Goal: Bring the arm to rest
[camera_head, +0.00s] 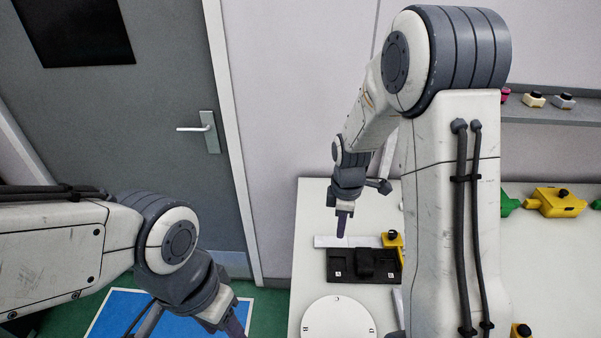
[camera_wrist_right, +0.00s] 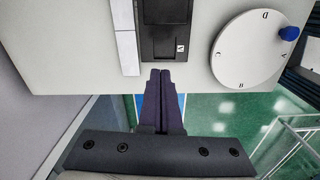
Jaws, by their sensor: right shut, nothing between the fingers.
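My right gripper (camera_head: 343,222) hangs with its fingers pointing down above the left part of the white table (camera_head: 312,215). In the right wrist view its two dark fingers (camera_wrist_right: 163,76) are together with nothing between them. They point toward the table's edge, near the black fixture (camera_wrist_right: 165,40). My left gripper (camera_head: 234,326) is at the bottom of the head view, partly cut off, so its opening cannot be judged.
On the table are the black fixture (camera_head: 340,268), a white strip (camera_head: 335,241), a lettered white disc (camera_head: 338,318) and a yellow block (camera_head: 393,243). A yellow part (camera_head: 558,203) stands further right. A shelf (camera_head: 555,114) is on the wall. A grey door (camera_head: 140,110) stands left.

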